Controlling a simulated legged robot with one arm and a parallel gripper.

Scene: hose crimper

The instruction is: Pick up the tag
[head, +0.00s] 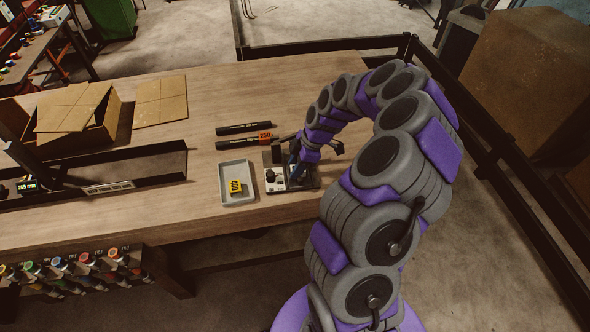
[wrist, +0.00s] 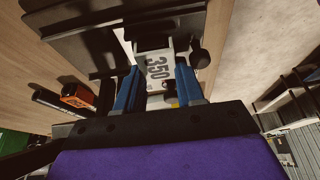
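A white tag (wrist: 157,67) printed "350" shows in the wrist view, on or in a small dark device with a black knob. My gripper (wrist: 157,90) has two blue fingers spread apart, one on each side of the tag's near end. It looks open, and I cannot tell whether either finger touches the tag. In the head view my gripper (head: 297,172) is down at the small device (head: 277,181) on the table, and partly hides it. A yellow tag (head: 236,187) lies in a grey tray (head: 224,172) just left of the device.
Two black rods (head: 243,127) lie behind the tray, one with an orange tag (head: 265,136). An open cardboard box (head: 75,120) and a long black rack (head: 135,168) stand at the left of the wooden table (head: 220,90). A dark rail runs along the right.

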